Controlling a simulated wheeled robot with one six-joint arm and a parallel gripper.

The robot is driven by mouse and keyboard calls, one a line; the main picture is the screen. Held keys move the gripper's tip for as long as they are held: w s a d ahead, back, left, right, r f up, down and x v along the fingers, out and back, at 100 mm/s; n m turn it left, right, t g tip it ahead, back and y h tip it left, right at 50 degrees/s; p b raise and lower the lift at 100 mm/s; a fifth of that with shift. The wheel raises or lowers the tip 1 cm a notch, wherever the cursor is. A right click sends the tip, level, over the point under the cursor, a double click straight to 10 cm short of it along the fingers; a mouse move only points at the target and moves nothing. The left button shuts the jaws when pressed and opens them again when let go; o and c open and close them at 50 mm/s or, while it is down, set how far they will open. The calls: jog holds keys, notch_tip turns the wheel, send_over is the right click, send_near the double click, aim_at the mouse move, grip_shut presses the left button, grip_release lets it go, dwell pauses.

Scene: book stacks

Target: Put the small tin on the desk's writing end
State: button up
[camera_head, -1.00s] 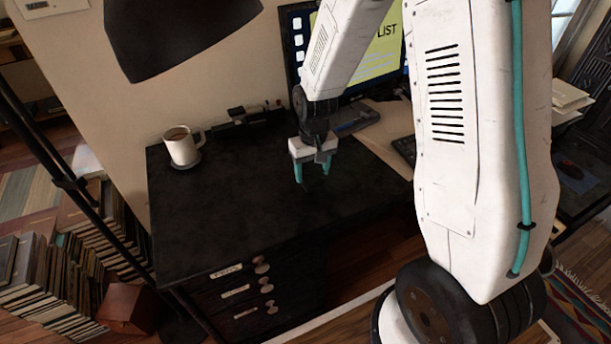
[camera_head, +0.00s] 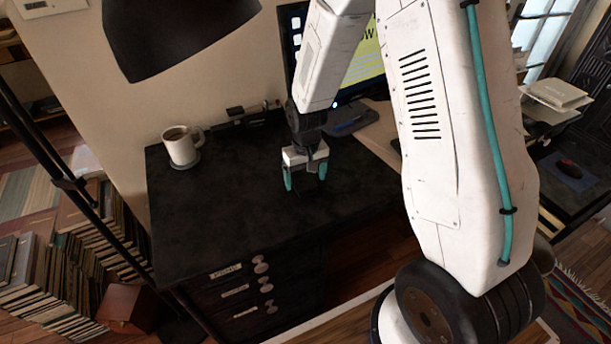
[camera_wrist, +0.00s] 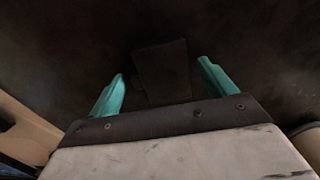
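My gripper (camera_head: 305,181) hangs low over the dark desk (camera_head: 225,205), with its teal fingers spread. In the wrist view the gripper (camera_wrist: 161,72) is open. A small dark block-shaped thing (camera_wrist: 163,72), likely the small tin, lies between and beyond the fingertips, with a gap to each finger. It is nearly the same colour as the desk top, so its edges are faint. In the head view it is hard to make out between the fingers.
A white mug (camera_head: 182,146) stands on a coaster at the desk's back left. A monitor (camera_head: 366,62) stands behind my arm. A lamp shade (camera_head: 180,32) hangs at upper left. Books (camera_head: 45,285) stack at lower left.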

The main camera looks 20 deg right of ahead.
aim_at(306, 179)
jog(key=shift+r, duration=0.1)
notch_tip(306, 179, up, 12)
jog(key=s+r, duration=1.1)
jog(key=r, duration=0.2)
jog(key=s+r, duration=0.2)
jog(key=s, duration=0.6)
jog(key=s+r+t, duration=0.1)
jog(key=s+r, duration=0.1)
jog(key=s, duration=0.6)
jog(key=shift+s+r, duration=0.3)
jog(key=shift+s, duration=0.05)
jog(key=shift+d, duration=0.15)
